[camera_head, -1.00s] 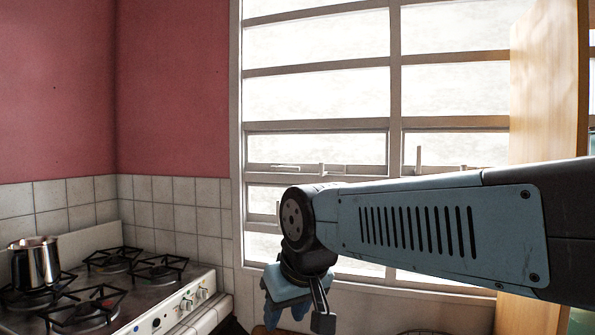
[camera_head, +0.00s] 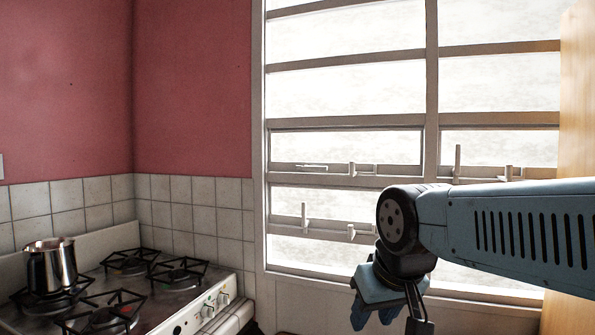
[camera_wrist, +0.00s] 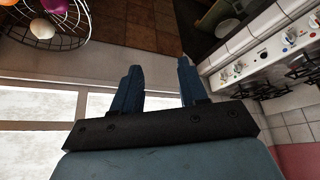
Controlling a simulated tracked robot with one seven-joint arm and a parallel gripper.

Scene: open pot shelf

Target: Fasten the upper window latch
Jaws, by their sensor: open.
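The window (camera_head: 346,123) has a pale frame with bright panes. On its upper left rail, a latch handle (camera_head: 312,167) lies level, with a small catch (camera_head: 352,169) to its right and a gap between them. On the lower rail, another latch handle (camera_head: 304,215) stands upright, with a catch (camera_head: 351,231) to its right. A third handle (camera_head: 457,162) stands upright on the right section. My gripper (camera_head: 375,316) hangs low in front of the window, below these latches and touching none. In the wrist view it is open and empty (camera_wrist: 158,80), fingers apart.
A stove (camera_head: 165,300) with several burners and a metal pot (camera_head: 50,266) stands at the left. A wooden panel (camera_head: 577,110) rises at the right. In the wrist view, a wire basket (camera_wrist: 50,35) with round items is at the upper left.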

